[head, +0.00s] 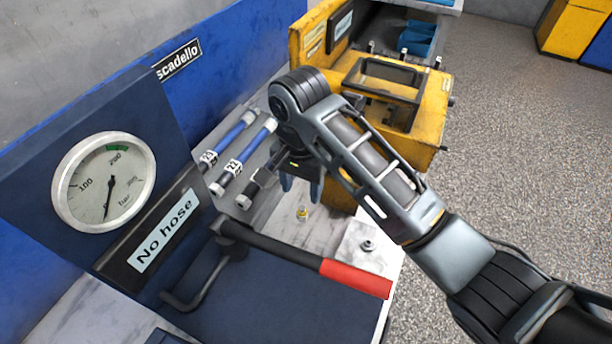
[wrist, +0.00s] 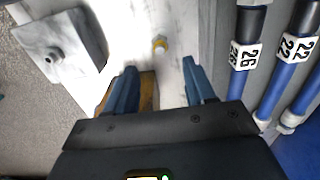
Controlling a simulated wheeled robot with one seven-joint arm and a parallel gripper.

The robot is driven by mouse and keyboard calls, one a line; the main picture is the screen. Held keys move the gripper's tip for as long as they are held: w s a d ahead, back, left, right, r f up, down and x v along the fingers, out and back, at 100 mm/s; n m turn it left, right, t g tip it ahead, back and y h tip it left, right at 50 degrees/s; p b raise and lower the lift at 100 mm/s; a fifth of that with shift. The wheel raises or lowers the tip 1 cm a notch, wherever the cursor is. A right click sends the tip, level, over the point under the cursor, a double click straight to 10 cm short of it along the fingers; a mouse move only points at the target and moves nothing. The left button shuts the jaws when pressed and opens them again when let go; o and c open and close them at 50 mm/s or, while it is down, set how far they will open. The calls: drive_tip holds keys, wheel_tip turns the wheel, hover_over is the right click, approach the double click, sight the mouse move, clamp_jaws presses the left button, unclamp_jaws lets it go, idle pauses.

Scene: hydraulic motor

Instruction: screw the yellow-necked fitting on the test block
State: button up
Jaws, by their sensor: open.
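The yellow-necked fitting (head: 302,213) is small and stands on the pale marbled bench top. In the wrist view the fitting (wrist: 160,44) lies ahead of the fingertips, about midway between them. The test block (head: 357,256) is a light grey block with a metal port on top, at the right edge of the bench. It also shows at the upper left of the wrist view (wrist: 78,40). My gripper (head: 302,190) points down with blue fingers, open and empty. Its fingers (wrist: 160,80) are apart from the fitting and the block.
Several blue hoses with white number tags (head: 235,167) lie left of my gripper. A lever with a red handle (head: 355,279) crosses the front. A yellow machine (head: 428,115) stands behind. A gauge panel (head: 104,182) is at left. Bare bench lies between fitting and block.

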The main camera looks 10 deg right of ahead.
sight(302, 210)
drive_tip(key=shift+f+b, duration=2.6)
drive_tip(key=shift+b, duration=0.3)
drive_tip(key=shift+f, duration=1.75)
drive_tip(key=shift+p, duration=0.55)
drive_tip(key=shift+c, duration=0.5)
clamp_jaws()
drive_tip(key=shift+r+p, duration=3.05)
drive_tip(key=shift+p, duration=0.2)
drive_tip(key=shift+r, duration=0.1)
